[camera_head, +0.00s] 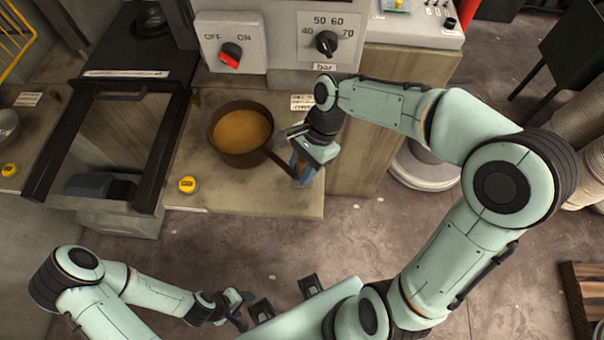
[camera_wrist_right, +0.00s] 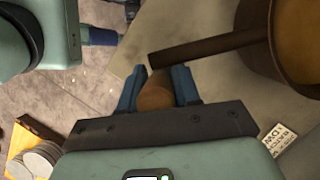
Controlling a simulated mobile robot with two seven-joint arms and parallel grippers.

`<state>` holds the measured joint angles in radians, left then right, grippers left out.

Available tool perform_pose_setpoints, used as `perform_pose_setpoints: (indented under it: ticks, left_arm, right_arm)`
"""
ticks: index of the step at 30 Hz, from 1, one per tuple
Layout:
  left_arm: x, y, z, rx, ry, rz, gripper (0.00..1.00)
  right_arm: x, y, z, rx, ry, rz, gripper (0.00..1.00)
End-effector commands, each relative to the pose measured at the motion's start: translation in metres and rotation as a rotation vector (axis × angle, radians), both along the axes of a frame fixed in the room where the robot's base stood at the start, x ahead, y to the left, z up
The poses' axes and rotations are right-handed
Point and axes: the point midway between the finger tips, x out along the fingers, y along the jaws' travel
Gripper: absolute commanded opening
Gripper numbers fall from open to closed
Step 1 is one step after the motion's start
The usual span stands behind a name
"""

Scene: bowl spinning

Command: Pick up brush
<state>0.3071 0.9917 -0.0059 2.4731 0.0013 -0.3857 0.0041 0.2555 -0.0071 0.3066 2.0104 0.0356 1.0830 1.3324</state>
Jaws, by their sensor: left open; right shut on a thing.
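A brown rounded thing, apparently the end of the brush (camera_wrist_right: 156,98), sits between the blue fingers of my right gripper (camera_wrist_right: 157,80) in the right wrist view. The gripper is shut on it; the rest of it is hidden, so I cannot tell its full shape. In the head view my right gripper (camera_head: 303,170) points down over the right part of the counter, beside the pan's handle. My left gripper (camera_head: 240,310) is open, low in the head view, away from the counter and close to my body.
A dark pan with an orange-brown inside (camera_head: 240,132) stands on the counter (camera_head: 230,190); its handle (camera_wrist_right: 210,45) runs just past my right fingertips. A yellow button (camera_head: 187,185) is at the counter's left. A control panel with knobs (camera_head: 326,43) rises behind.

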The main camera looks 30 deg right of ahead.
Motion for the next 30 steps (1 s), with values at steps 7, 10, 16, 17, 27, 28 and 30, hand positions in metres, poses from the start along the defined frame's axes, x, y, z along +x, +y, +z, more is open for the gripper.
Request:
perform_pose_setpoints:
  ticks: [7,10,16,17,27,28,30]
  left_arm:
    - [0.0,0.0,0.0,0.0,0.0,0.0,0.6]
    - [0.001,0.0,0.002,0.0,-0.001,0.0,0.6]
    - [0.007,0.0,0.012,-0.001,-0.008,0.0,0.6]
    - [0.008,0.0,0.013,0.0,-0.009,0.0,0.6]
    - [0.026,0.0,0.038,0.0,-0.029,0.0,0.6]
    - [0.028,0.0,0.04,0.0,-0.032,0.0,0.6]
    - [0.034,0.0,0.047,0.0,-0.038,0.0,0.6]
  right_arm:
    - [-0.002,0.0,-0.003,0.0,0.01,0.002,0.0]
    - [-0.002,0.0,-0.001,-0.001,0.011,0.002,0.0]
    - [0.001,-0.011,0.004,0.0,0.01,-0.001,0.0]
    - [0.003,-0.015,0.005,-0.001,0.01,-0.002,0.0]
    - [0.019,-0.078,0.007,0.0,0.006,-0.003,0.0]
    - [0.021,-0.085,0.007,0.0,0.006,-0.004,0.0]
    - [0.025,-0.099,0.008,0.0,0.005,-0.003,0.0]
